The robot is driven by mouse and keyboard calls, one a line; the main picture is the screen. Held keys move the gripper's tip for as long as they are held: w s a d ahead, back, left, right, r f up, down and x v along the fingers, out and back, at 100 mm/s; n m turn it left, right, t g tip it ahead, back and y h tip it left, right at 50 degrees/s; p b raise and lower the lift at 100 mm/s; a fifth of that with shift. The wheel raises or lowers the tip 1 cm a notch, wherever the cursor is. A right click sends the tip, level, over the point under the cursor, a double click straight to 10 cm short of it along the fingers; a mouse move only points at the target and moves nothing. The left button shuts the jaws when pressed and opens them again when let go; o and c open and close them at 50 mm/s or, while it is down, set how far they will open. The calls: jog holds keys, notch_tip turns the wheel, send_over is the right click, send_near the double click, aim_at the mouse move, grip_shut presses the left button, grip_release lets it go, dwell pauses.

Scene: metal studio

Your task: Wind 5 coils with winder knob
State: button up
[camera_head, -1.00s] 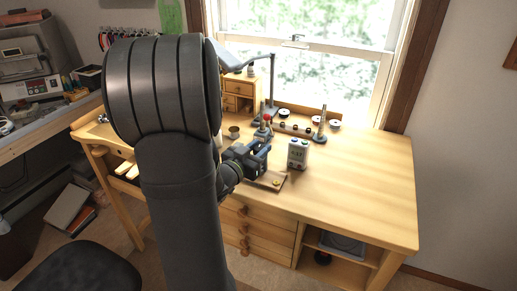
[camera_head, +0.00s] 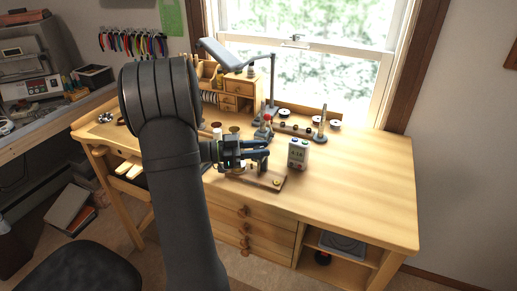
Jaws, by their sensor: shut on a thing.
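The coil winder's wooden base (camera_head: 268,180) lies near the front edge of the wooden bench, with a small brass-coloured piece (camera_head: 277,183) on its right end. My gripper (camera_head: 264,154) reaches in from the left, above this base, its fingers pointing right. It is shut on a small part of the winder, apparently the knob, mostly hidden by the fingers. The wire coils are too small or too hidden to count. A white and grey box with a dark display (camera_head: 298,153) stands upright just right of my gripper; its digits are unreadable.
A red-topped tool (camera_head: 267,121) stands close behind my gripper. A rack with spools (camera_head: 294,127) and an upright post (camera_head: 323,122) is farther back. A lamp (camera_head: 272,85) and small drawers (camera_head: 236,92) stand at the back. The bench's right side (camera_head: 370,185) is clear.

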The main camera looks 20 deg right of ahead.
jog(key=shift+d+r+m+g, duration=0.1)
jog(key=shift+m+g, duration=0.5)
jog(key=shift+g, duration=0.2)
jog(key=shift+g+y, duration=0.3)
jog(key=shift+y, duration=0.1)
jog(key=o, duration=1)
jog(key=shift+c, duration=0.2)
jog(key=r, duration=0.4)
jog(key=shift+s+d+r, duration=0.15)
jog(key=shift+s+r, duration=0.2)
jog(key=s+d+r, duration=0.5)
jog(key=s+r, duration=0.1)
jog(key=s, duration=0.3)
jog(key=shift+d, duration=0.35)
jog(key=shift+s+r, duration=0.1)
